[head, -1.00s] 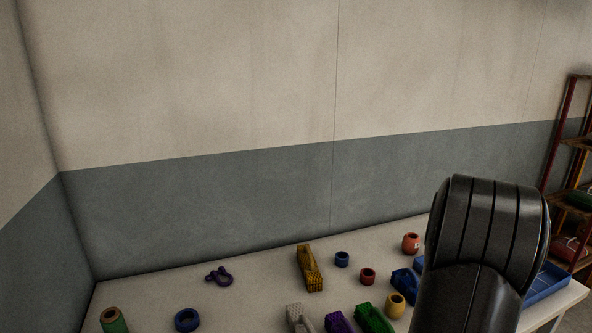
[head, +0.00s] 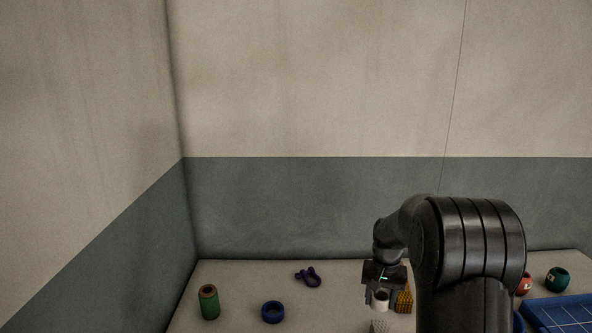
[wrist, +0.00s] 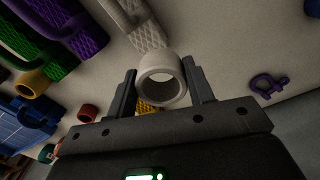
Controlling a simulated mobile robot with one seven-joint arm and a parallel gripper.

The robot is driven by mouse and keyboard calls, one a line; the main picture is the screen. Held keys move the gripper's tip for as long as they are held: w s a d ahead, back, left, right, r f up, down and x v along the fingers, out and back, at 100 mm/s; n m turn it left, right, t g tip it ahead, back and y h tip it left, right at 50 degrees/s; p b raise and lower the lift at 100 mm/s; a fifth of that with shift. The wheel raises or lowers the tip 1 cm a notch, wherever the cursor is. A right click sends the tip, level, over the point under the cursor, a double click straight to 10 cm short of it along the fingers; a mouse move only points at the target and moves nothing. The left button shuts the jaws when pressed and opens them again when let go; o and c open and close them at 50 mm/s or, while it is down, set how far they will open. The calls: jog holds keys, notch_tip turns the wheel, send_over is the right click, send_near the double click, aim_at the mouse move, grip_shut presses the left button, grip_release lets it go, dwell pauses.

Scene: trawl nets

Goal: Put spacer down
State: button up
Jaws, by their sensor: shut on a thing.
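A white ring-shaped spacer (wrist: 145,91) sits between the two fingers of my gripper (wrist: 162,84) in the wrist view, its round opening facing the camera. My gripper is shut on it. In the head view my gripper (head: 383,284) is over the table, with the white spacer (head: 380,300) below it, just left of a yellow textured block (head: 404,302). I cannot tell whether the spacer touches the pale tabletop (head: 240,285).
A green spool (head: 209,304), a blue ring (head: 272,312) and a purple shackle (head: 308,277) lie to the left, with bare tabletop between them. A dark green ring (head: 557,279) and a blue tray (head: 560,315) are at the right. Several textured blocks lie close together in the wrist view.

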jog(key=a+f+n, duration=0.1)
jog(key=a+f, duration=0.1)
jog(key=f, duration=0.1)
jog(key=s+a+f+n, duration=0.1)
jog(key=a+f, duration=0.2)
jog(key=s+a+f+n, duration=0.1)
jog(key=a+f, duration=0.2)
jog(key=f, duration=0.1)
jog(key=shift+s+a+f+n, duration=0.1)
jog(key=shift+a+n, duration=0.05)
jog(key=shift+n, duration=0.15)
notch_tip(320, 180, up, 13)
jog(key=s+d+m, duration=0.3)
jog(key=d, duration=1)
jog(key=s+d+m, duration=0.3)
jog(key=d, duration=1)
send_near(406, 328)
jog(key=s, duration=0.1)
jog(key=s+f, duration=0.1)
jog(key=s+a, duration=0.1)
jog(key=shift+s+f, duration=0.35)
jog(key=shift+s, duration=0.05)
jog(key=shift+w+a+f, duration=0.3)
jog(key=shift+f, duration=1.95)
